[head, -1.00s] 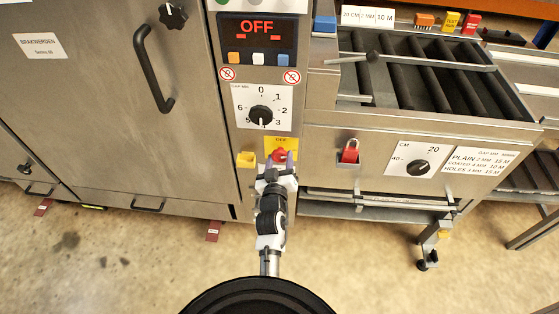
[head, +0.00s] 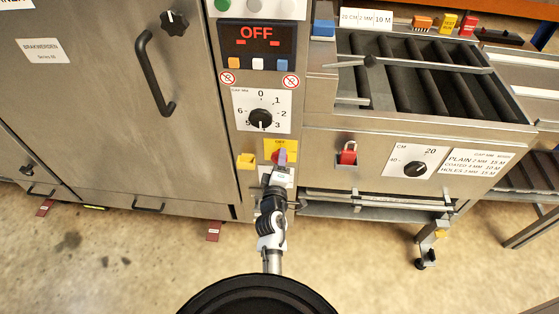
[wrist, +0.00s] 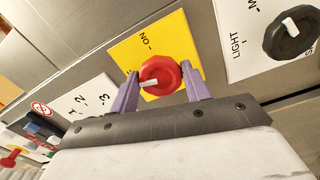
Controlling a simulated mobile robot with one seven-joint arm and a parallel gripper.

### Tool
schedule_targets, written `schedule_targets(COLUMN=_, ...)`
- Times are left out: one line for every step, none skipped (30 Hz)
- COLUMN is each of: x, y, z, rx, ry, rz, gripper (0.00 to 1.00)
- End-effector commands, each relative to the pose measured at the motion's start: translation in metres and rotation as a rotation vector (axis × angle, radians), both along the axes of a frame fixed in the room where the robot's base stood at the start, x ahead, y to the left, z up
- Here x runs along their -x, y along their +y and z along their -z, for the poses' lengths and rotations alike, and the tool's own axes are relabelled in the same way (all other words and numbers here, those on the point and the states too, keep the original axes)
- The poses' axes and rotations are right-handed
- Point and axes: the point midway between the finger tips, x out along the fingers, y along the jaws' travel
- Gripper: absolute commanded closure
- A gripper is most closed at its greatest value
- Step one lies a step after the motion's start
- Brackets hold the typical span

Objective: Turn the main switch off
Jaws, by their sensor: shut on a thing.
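The main switch is a red round knob (head: 275,157) on a yellow plate (head: 267,146), low on the control column. In the wrist view the red knob (wrist: 161,76) has a white pointer mark aimed to the left, and the yellow plate (wrist: 133,53) shows the word ON at its upper left. My gripper (wrist: 160,72) has its two purple fingers on either side of the knob, shut on it. In the head view my gripper (head: 281,160) reaches up to the plate and partly hides the knob.
Above are a black gap dial (head: 261,118) and a display (head: 258,40) reading OFF. The wrist view shows a black LIGHT knob (wrist: 291,38) nearby.

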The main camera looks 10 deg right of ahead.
Motion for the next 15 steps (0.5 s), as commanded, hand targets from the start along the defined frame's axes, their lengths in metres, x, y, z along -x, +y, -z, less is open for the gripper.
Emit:
schedule_targets(x=-0.0009, y=-0.0001, z=-0.0028, rx=0.035, ry=0.008, rz=0.0, gripper=0.76)
schedule_targets(x=-0.0008, y=-0.0004, z=-0.0029, rx=0.054, ry=0.014, rz=0.0, gripper=0.76)
schedule_targets(x=-0.0008, y=-0.0005, z=-0.0029, rx=0.078, ry=0.022, rz=0.0, gripper=0.76)
schedule_targets(x=-0.0009, y=-0.0004, z=-0.003, rx=0.096, ry=0.027, rz=0.0, gripper=0.76)
schedule_targets(x=-0.0009, y=-0.0003, z=-0.0031, rx=0.113, ry=0.032, rz=0.0, gripper=0.76)
schedule_targets(x=-0.001, y=-0.0002, z=-0.0031, rx=0.133, ry=0.039, rz=0.0, gripper=0.76)
schedule_targets(x=-0.001, y=-0.0002, z=-0.0032, rx=0.147, ry=0.043, rz=0.0, gripper=0.76)
schedule_targets(x=-0.001, y=-0.0002, z=-0.0032, rx=0.159, ry=0.047, rz=0.0, gripper=0.76)
schedule_targets(x=-0.001, y=-0.0002, z=-0.0033, rx=0.175, ry=0.053, rz=0.0, gripper=0.76)
schedule_targets(x=-0.001, y=-0.0003, z=-0.0033, rx=0.186, ry=0.055, rz=0.0, gripper=0.76)
schedule_targets(x=-0.001, y=-0.0003, z=-0.0034, rx=0.196, ry=0.058, rz=0.0, gripper=0.76)
schedule_targets(x=-0.0009, y=-0.0004, z=-0.0034, rx=0.206, ry=0.062, rz=0.0, gripper=0.76)
schedule_targets(x=-0.0009, y=-0.0005, z=-0.0033, rx=0.213, ry=0.064, rz=0.0, gripper=0.76)
schedule_targets(x=-0.0009, y=-0.0005, z=-0.0033, rx=0.218, ry=0.066, rz=0.0, gripper=0.76)
schedule_targets(x=-0.001, y=-0.0006, z=-0.0034, rx=0.226, ry=0.068, rz=0.0, gripper=0.76)
